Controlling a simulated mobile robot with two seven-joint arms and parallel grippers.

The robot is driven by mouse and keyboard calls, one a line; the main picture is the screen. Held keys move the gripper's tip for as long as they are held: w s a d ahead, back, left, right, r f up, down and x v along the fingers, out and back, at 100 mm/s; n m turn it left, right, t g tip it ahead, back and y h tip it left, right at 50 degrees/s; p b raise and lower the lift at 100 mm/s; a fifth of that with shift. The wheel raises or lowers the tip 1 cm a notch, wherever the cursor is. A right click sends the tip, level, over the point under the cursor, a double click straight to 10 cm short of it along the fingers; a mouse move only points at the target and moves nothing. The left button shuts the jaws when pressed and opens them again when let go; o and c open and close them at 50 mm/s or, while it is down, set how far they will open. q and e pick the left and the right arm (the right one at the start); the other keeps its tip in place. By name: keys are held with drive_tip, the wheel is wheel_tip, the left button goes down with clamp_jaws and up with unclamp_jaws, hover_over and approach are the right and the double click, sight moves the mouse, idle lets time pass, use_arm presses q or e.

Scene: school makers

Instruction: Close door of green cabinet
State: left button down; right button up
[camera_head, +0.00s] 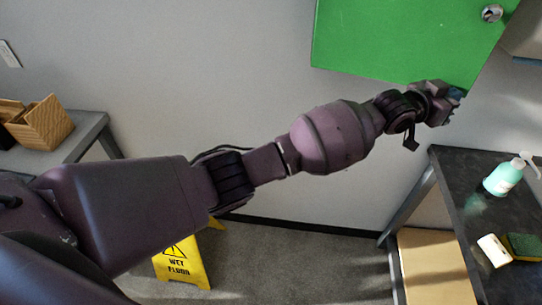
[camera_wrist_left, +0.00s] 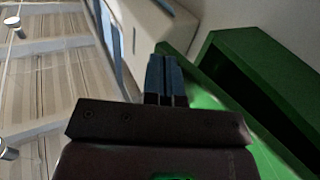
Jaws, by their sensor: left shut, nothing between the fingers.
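The green cabinet door (camera_head: 405,40) fills the top right of the head view, with a round silver knob (camera_head: 492,13) near its right edge. My left gripper (camera_head: 457,97) is at the door's lower right corner, shut and empty. In the left wrist view its blue fingers (camera_wrist_left: 166,78) are together. Beside them is a bright green panel (camera_wrist_left: 205,98), and to the right a dark green cabinet part (camera_wrist_left: 262,85) with a shadowed gap between. The door looks ajar. I cannot tell whether the fingers touch it. My right gripper is not in view.
A dark table (camera_head: 480,185) at right holds a teal bottle (camera_head: 503,177), a white block (camera_head: 494,250) and a sponge (camera_head: 523,246). A yellow wet floor sign (camera_head: 182,265) stands below my arm. A wooden box (camera_head: 42,124) sits on the left table.

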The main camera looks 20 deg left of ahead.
use_arm(q)
drive_tip(key=w+n+t+y+b, duration=0.1)
drive_tip(key=w, duration=0.6)
drive_tip(key=shift+n+t+y, duration=0.4)
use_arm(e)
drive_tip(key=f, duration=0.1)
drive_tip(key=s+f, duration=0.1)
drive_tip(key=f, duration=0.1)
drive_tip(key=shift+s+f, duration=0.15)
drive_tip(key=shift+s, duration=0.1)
use_arm(q)
drive_tip(key=shift+a+r, duration=0.1)
drive_tip(key=shift+a, duration=0.05)
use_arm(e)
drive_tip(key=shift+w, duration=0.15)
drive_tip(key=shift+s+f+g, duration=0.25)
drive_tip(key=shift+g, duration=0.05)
